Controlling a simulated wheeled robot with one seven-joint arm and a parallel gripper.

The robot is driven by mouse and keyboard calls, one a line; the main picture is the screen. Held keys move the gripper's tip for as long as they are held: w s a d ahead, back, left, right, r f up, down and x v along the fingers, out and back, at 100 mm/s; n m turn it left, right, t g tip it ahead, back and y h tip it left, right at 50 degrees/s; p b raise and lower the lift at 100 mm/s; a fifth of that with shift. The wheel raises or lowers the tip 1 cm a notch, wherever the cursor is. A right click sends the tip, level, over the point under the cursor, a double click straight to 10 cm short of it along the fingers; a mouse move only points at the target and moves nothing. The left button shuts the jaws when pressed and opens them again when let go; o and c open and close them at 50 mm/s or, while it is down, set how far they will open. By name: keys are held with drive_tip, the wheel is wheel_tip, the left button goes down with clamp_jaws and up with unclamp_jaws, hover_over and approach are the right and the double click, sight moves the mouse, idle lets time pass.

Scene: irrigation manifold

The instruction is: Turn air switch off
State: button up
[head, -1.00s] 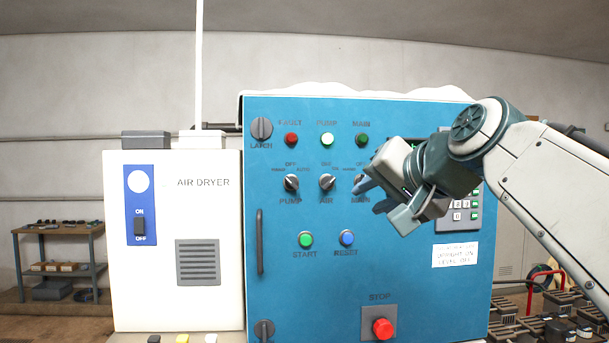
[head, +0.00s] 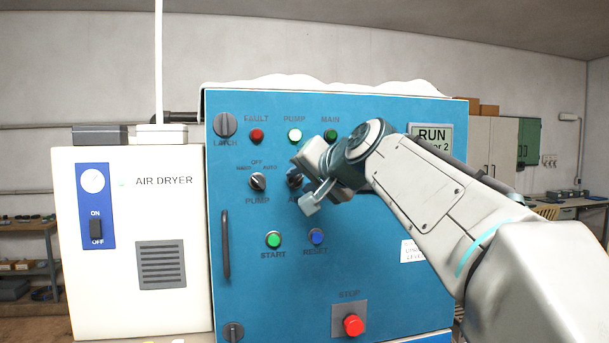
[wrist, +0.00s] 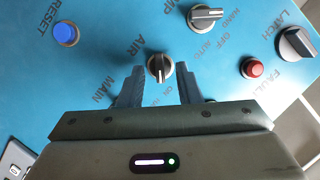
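The air switch is a grey-black rotary knob on the blue panel, labelled AIR. In the head view the air knob (head: 294,177) is partly hidden by my gripper (head: 306,182). In the wrist view the air knob (wrist: 159,68) sits between the two dark fingertips of my gripper (wrist: 160,73). The gripper is open, with one finger on each side of the knob and a gap visible on both sides. The knob's pale mark lies roughly along the fingers, toward the gripper body. I cannot tell clearly which setting it marks.
The pump knob (head: 257,182) is left of the air knob. A green start button (head: 273,240) and blue reset button (head: 317,237) sit below, with a red stop button (head: 353,325) lower down. The white air dryer (head: 140,260) stands left. My arm hides the main knob.

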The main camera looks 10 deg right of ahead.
drive_tip(key=shift+w+a+f, duration=0.1)
drive_tip(key=shift+w+f, duration=0.05)
drive_tip(key=shift+w, duration=0.3)
clamp_jaws()
